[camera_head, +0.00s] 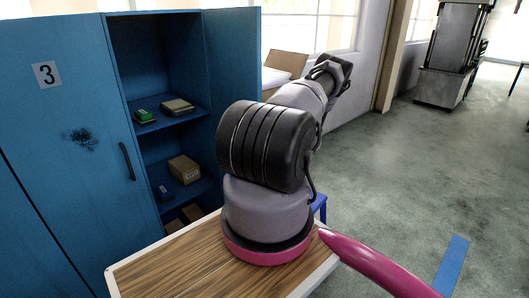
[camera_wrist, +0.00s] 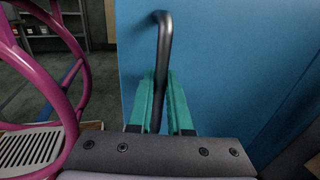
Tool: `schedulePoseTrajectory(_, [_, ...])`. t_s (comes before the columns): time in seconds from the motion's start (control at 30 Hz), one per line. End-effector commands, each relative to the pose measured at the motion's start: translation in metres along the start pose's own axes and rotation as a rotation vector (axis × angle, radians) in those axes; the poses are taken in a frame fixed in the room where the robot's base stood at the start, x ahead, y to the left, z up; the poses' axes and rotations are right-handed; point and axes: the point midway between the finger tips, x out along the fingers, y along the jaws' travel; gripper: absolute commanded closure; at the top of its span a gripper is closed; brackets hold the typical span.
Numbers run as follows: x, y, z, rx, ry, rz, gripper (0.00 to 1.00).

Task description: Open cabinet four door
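In the head view a blue cabinet door (camera_head: 231,75) stands swung open at the right side of an open compartment. Its outer face is turned away, so no number shows on it. In the wrist view a blue door panel (camera_wrist: 235,65) with a dark bent handle (camera_wrist: 163,45) fills the middle and right. My gripper (camera_wrist: 161,100) has its two teal fingers on either side of the handle, close against it, with the handle between them. In the head view my arm reaches past the open door's outer side, and the fingers cannot be made out.
A shut blue door marked 3 (camera_head: 47,74), with its own dark handle (camera_head: 127,161), is left of the compartment. Small boxes (camera_head: 184,168) sit on the shelves. An open cardboard box (camera_head: 285,66) is behind the door.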

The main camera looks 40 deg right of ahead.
Motion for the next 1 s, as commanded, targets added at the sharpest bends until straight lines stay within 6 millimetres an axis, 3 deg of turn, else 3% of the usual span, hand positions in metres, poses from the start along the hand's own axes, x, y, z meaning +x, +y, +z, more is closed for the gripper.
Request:
schedulePoseTrajectory(0.03, [0.000,-0.001,0.001,-0.002,-0.002,-0.001,0.79])
schedulePoseTrajectory(0.1, [0.000,-0.001,0.001,-0.001,-0.001,-0.001,0.53])
schedulePoseTrajectory(0.53, [-0.008,-0.001,0.000,-0.002,0.001,-0.001,0.53])
schedulePoseTrajectory(1.0, [-0.093,-0.001,0.000,-0.004,-0.002,-0.002,0.53])
